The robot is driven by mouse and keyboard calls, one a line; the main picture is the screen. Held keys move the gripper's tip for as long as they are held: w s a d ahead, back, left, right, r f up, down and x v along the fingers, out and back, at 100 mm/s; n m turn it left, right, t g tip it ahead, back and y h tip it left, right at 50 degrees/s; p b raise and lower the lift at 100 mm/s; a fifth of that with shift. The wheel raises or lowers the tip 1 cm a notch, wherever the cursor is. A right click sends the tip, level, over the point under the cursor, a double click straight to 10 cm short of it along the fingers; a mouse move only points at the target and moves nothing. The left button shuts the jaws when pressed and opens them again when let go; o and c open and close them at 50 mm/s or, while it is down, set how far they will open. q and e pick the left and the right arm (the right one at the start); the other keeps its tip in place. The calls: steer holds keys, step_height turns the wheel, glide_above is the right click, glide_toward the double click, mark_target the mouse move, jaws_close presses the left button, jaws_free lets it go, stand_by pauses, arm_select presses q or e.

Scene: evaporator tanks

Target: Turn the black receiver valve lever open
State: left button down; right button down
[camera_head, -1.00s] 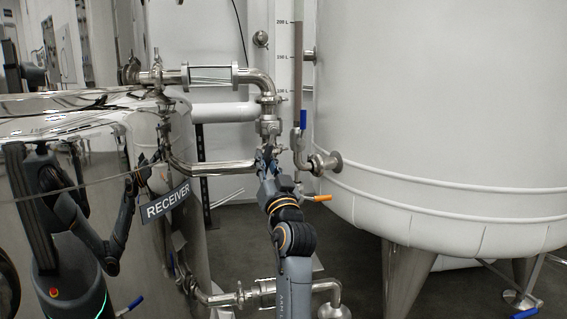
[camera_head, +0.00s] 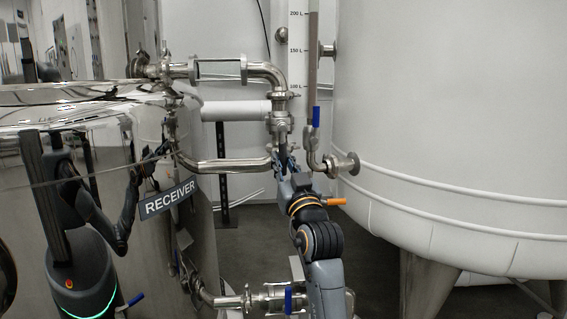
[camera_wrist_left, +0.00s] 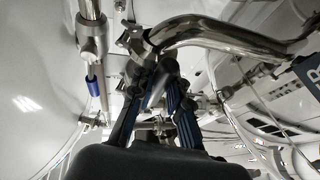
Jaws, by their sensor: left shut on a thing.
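The black receiver valve lever (camera_head: 284,157) hangs below the steel valve (camera_head: 279,127) on the pipework between the two tanks. My left gripper (camera_head: 285,163) reaches up from below and is shut on this lever. In the left wrist view, the dark lever (camera_wrist_left: 157,90) lies between the two blue-padded fingers of my left gripper (camera_wrist_left: 158,108). The fingers hide part of the lever, so its exact angle is hard to tell. The RECEIVER label (camera_head: 169,199) is on the polished tank at left. My right gripper is not in view; only a reflection of my body shows in the tank.
A bent steel pipe (camera_head: 225,165) runs close to the left of the gripper. The large white tank (camera_head: 450,120) fills the right side. Lower pipework (camera_head: 228,300) runs beneath.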

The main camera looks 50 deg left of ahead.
arm_select(q)
steer(key=c, duration=1.3)
jaws_free()
steer(key=shift+w, duration=0.15)
steer(key=shift+r, duration=0.2)
step_height(320, 180, up, 10)
steer(key=shift+f, duration=0.25)
steer(key=shift+r, duration=0.1)
